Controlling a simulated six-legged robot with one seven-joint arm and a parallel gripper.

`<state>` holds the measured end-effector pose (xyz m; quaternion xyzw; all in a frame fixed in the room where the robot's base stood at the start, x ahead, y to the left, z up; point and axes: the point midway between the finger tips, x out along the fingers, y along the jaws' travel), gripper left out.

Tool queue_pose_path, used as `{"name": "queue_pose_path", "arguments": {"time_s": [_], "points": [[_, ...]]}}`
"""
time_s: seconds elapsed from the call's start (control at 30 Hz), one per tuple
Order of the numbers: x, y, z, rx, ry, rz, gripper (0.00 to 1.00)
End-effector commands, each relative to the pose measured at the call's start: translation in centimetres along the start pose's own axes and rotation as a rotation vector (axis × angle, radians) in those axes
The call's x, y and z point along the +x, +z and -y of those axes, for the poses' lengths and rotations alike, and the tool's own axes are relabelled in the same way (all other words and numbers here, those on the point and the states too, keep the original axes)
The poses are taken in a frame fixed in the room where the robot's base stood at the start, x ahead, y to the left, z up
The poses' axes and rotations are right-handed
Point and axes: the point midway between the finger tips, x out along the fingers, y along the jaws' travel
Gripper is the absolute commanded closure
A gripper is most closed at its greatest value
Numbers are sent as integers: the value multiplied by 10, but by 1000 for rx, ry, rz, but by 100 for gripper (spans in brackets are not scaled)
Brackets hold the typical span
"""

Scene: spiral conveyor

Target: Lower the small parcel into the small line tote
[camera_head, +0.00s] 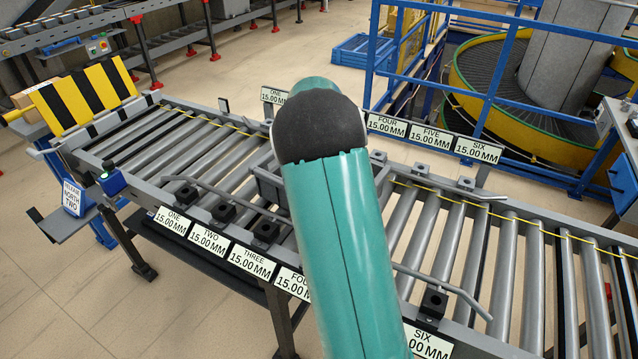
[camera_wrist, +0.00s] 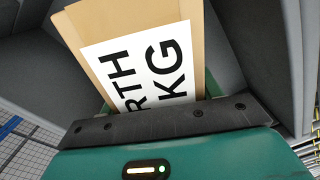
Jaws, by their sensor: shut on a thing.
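The small parcel (camera_wrist: 145,45) is a tan cardboard box with a white label, on which I read parts of "RTH" and "KG" in the wrist view. In the head view my own teal arm hides the gripper and parcel. A grey frame-like piece (camera_head: 268,184) shows on the conveyor just left of my arm; I cannot tell whether it is the small line tote.
A roller conveyor (camera_head: 508,245) crosses the head view, with numbered "15.00 MM" signs and black blocks along its edges. A striped yellow-black plate (camera_head: 82,98) stands at its left end. Blue railings (camera_head: 490,88) and a yellow spiral conveyor (camera_head: 470,70) stand behind. A blue crate (camera_head: 350,50) lies on the floor.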

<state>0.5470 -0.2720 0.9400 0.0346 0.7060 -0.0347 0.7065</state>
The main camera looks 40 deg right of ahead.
Motion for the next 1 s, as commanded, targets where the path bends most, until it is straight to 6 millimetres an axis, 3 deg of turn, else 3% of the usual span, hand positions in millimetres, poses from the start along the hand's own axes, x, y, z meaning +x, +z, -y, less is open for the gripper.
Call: {"name": "queue_pose_path", "arguments": {"time_s": [0.7,0.73,0.8,0.87,1.0], "points": [[7,0,0,0,0,0,72],[7,0,0,0,0,0,35],[7,0,0,0,0,0,21],[7,0,0,0,0,0,11],[7,0,0,0,0,0,11]]}}
